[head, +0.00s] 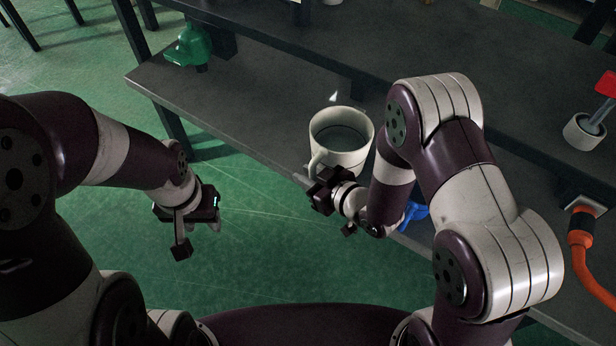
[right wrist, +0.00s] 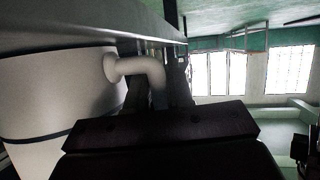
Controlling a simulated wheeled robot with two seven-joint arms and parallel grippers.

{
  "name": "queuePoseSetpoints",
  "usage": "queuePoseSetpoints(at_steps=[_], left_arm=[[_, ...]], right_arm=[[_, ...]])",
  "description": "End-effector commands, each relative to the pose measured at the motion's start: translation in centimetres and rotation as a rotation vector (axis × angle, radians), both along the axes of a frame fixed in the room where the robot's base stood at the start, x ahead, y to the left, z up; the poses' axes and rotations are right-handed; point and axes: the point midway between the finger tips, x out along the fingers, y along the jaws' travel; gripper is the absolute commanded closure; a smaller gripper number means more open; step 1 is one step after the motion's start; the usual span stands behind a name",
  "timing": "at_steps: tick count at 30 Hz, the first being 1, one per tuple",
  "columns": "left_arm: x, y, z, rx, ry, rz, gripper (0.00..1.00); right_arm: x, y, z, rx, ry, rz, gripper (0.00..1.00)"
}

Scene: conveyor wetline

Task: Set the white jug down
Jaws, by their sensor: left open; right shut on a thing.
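The white jug (head: 352,158) is at the front edge of the dark bench (head: 255,115), its open top facing up, with grey inside. My right gripper (head: 322,182) is at the jug's near left side, shut on its handle. In the right wrist view the jug's body (right wrist: 50,95) fills the left, and its curved handle (right wrist: 135,66) runs between my fingers. The jug's base is partly hidden by my gripper, so I cannot tell whether it touches the bench. My left gripper (head: 198,236) is open and empty above the green floor, left of the bench.
A green object (head: 190,47) stands at the bench's far left. A blue object (head: 413,214) shows beside my right forearm. On the right are a white cup-like holder with a red-topped tool (head: 583,132) and an orange hose (head: 579,240). Bench left of the jug is clear.

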Motion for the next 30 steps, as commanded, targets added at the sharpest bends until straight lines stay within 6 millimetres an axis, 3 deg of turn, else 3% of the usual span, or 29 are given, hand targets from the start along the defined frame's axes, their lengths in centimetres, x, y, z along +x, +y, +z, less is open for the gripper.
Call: queuePoseSetpoints(at_steps=[2,3,5,6,17,30], left_arm=[[0.0,0.0,-0.2,0.0,0.0,0.0,0.58],[0.0,0.0,-0.2,0.0,0.0,0.0,0.58],[0.0,0.0,-0.2,0.0,0.0,0.0,0.58],[0.0,0.0,-0.2,0.0,0.0,0.0,0.58],[0.0,0.0,0.4,0.0,0.0,0.0,0.58],[0.0,0.0,4.0,0.0,0.0,0.0,0.58]], right_arm=[[0.1,0.0,-0.2,0.0,-0.004,0.0,1.0],[0.0,0.0,-0.3,0.0,0.0,0.0,0.76],[0.0,0.0,-0.2,0.0,0.0,0.0,0.56],[0.0,0.0,-0.2,0.0,0.0,0.0,0.54],[-0.3,-0.3,0.4,0.0,0.001,-0.001,0.54],[-6.6,-6.0,4.1,0.002,0.002,-0.007,0.54]])
